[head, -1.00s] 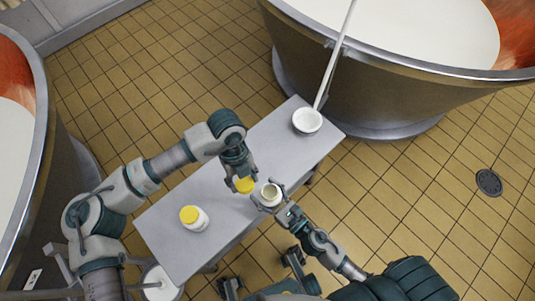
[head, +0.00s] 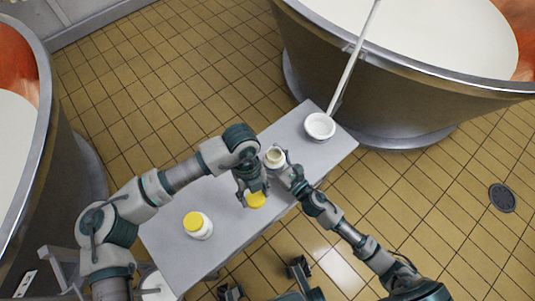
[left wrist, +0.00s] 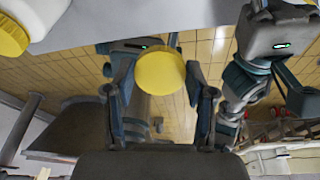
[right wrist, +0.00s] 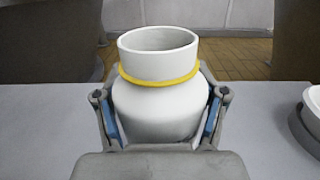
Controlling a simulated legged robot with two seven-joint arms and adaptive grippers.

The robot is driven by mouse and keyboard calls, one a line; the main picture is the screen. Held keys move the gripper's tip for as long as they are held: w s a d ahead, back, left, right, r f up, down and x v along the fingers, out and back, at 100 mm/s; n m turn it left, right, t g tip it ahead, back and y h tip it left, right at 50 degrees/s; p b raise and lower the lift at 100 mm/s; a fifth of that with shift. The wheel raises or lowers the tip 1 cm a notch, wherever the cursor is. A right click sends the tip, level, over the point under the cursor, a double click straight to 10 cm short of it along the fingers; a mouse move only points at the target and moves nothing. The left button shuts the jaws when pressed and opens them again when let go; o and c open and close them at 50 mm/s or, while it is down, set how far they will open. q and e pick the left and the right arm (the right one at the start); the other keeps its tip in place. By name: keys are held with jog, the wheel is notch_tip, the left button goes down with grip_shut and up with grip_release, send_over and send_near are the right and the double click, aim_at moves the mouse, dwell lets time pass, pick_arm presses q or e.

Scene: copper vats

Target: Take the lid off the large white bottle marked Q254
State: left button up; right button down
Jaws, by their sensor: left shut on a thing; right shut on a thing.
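A white bottle (head: 275,157) stands upright with its mouth open and no lid on it, a yellow ring round its neck. My right gripper (right wrist: 160,115) is shut on the body of this bottle (right wrist: 158,106), a finger on each side. I cannot tell whether its base touches the table. My left gripper (head: 254,190) is shut on a yellow lid (head: 256,201), apart from the bottle and nearer to me. The lid also shows between its fingers in the left wrist view (left wrist: 159,72). No Q254 mark is readable.
A second white bottle (head: 203,231) with a yellow lid stands on the grey table (head: 172,262). A white ladle-like bowl (head: 319,126) with a long handle lies at the table's far right end. Large vats (head: 400,85) stand close by on both sides.

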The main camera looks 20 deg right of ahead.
notch_tip(320, 180, down, 2)
jog(key=shift+d+f, duration=0.1)
jog(key=shift+d+r, duration=0.25)
jog(key=shift+d, duration=0.05)
jog(key=shift+c, duration=1.7)
grip_release()
jog(key=shift+o, duration=1.3)
jog(key=shift+a, duration=0.2)
